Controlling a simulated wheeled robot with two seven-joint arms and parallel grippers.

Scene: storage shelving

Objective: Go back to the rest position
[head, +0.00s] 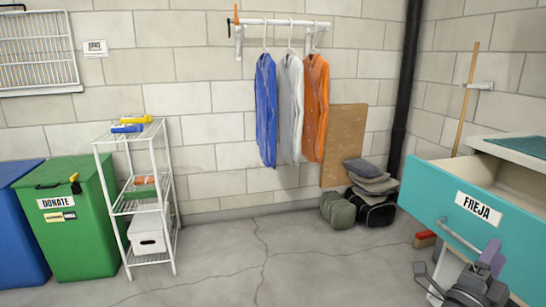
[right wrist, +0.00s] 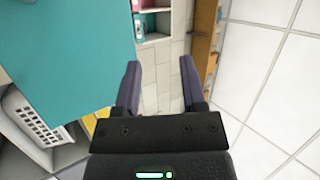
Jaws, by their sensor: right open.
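My right gripper (head: 487,256) is at the lower right of the head view, in front of the teal drawer front (head: 500,232) labelled FREJA. The drawer is pulled open, and its pale inside shows behind the front. In the right wrist view my right gripper (right wrist: 160,70) has its two purple fingers well apart with nothing between them. A teal panel (right wrist: 65,60) fills the left of that view. Whether the gripper touches the drawer handle (head: 460,236) cannot be told. My left gripper is not in view.
A white wire rack (head: 152,196) stands left of centre beside a green DONATE bin (head: 75,240) and a blue bin (head: 20,235). Shirts (head: 290,100) hang on a wall rail. Bags (head: 375,212) sit by the black pipe. The middle floor is clear.

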